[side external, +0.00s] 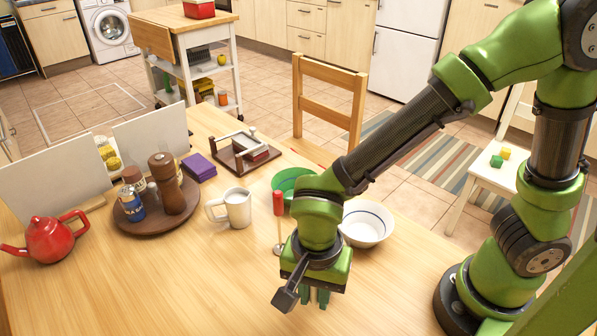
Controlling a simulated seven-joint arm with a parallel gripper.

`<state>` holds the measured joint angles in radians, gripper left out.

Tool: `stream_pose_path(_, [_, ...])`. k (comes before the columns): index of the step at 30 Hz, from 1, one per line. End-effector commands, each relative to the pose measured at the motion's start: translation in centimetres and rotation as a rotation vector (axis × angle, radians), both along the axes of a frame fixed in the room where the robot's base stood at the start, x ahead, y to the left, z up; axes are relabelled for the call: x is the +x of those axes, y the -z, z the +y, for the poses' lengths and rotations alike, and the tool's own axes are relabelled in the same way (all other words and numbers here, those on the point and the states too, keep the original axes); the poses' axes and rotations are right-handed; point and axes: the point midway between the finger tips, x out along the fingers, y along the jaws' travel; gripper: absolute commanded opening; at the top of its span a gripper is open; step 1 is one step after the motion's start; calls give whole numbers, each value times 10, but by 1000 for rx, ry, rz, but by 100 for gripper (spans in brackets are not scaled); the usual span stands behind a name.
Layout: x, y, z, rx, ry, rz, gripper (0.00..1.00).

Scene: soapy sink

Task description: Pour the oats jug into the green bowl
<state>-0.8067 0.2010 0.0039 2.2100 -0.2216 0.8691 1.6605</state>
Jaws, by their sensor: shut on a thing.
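The green bowl (289,181) stands on the wooden table, partly hidden behind my wrist. A white jug with a handle on its left (238,209) stands upright to the left of the bowl. It looks like the oats jug, but its contents are too small to make out. My gripper (314,298) points down over the near part of the table, in front of both and apart from the jug. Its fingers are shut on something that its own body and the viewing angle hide.
A red-handled utensil (279,204) stands upright between jug and wrist. A white bowl (368,222) is right of my wrist. A round tray (127,212) with shakers, a red teapot (48,240), a purple stack (198,167) and a press (243,152) stand further left. The front left table is clear.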

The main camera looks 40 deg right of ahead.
Motion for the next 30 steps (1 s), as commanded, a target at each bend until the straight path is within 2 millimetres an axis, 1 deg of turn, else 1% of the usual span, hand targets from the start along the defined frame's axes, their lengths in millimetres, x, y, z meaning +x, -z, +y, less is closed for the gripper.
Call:
stream_pose_path(1, [1, -13, 1, 7, 0, -7, 0])
stream_pose_path(6, [1, -46, 1, 5, 0, -5, 0])
stream_pose_path(9, [2, -59, 0, 5, -4, -4, 0])
stream_pose_path(11, [5, -65, -2, 3, -15, -3, 0])
stream_pose_path(14, [17, -72, -10, 3, -64, -3, 0])
stream_pose_path(17, [36, -77, -24, 5, -151, -3, 0])
stream_pose_path(20, [59, -82, -45, 6, -267, -5, 0])
stream_pose_path(24, [89, -89, -79, 5, -442, -5, 0])
stream_pose_path(30, [122, -99, -131, 6, -682, -6, 0])
